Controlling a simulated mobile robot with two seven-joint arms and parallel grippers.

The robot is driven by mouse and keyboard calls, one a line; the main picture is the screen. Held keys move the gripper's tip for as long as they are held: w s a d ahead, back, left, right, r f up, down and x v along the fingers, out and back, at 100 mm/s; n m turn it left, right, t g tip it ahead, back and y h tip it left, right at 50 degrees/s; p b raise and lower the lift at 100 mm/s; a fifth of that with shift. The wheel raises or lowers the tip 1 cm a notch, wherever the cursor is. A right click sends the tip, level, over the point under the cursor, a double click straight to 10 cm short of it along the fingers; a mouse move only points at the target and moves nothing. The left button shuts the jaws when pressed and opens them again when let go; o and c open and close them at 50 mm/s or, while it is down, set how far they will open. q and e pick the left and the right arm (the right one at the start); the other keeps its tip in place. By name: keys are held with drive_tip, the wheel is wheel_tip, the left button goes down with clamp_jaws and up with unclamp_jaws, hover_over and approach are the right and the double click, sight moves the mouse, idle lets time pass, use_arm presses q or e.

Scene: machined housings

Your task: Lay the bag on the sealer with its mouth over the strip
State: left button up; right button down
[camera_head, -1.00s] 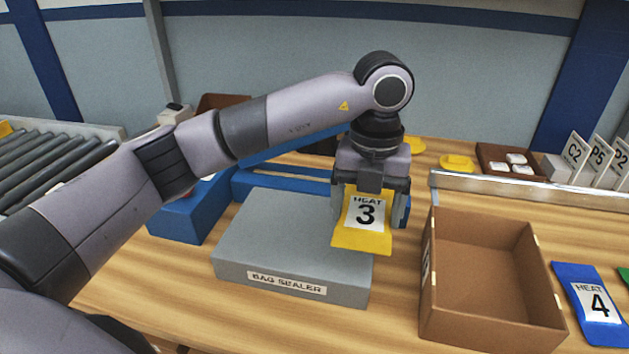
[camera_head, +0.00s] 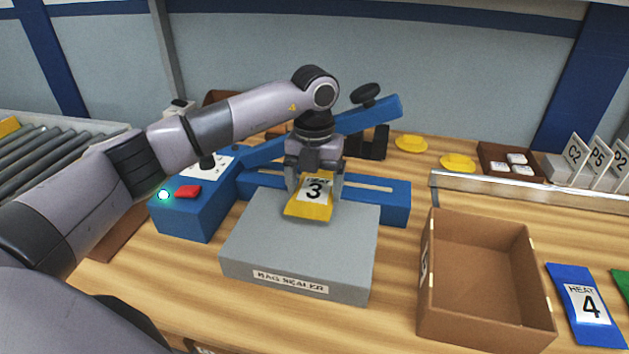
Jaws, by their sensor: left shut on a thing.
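My left gripper (camera_head: 313,192) is shut on the yellow bag (camera_head: 308,211), which bears a white label reading HEAT 3. The bag is over the back middle of the grey sealer bed (camera_head: 255,237), which is marked BAG SEALER. I cannot tell whether the bag touches the bed. The pale sealing strip (camera_head: 372,188) lies along the blue base behind the bed, partly hidden by the gripper. The blue sealer arm (camera_head: 375,113) with a black knob is raised above and behind. My right gripper is not in view.
A green lamp (camera_head: 163,195) and red button (camera_head: 188,191) are on the blue control box. An open brown box (camera_head: 480,330) stands right of the sealer. A blue HEAT 4 bag (camera_head: 599,334) lies beyond it. Yellow pieces (camera_head: 411,142) lie at the back.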

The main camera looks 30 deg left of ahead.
sight(314, 191)
use_arm(q)
drive_tip(key=shift+f+b, duration=0.35)
drive_tip(key=shift+f, duration=0.3)
drive_tip(key=o, duration=0.9)
drive_tip(key=shift+r+p, duration=0.35)
drive_tip(key=shift+r, duration=0.25)
wheel_tip(314, 191, up, 12)
drive_tip(key=shift+r+b, duration=0.1)
drive_tip(key=shift+b, duration=0.3)
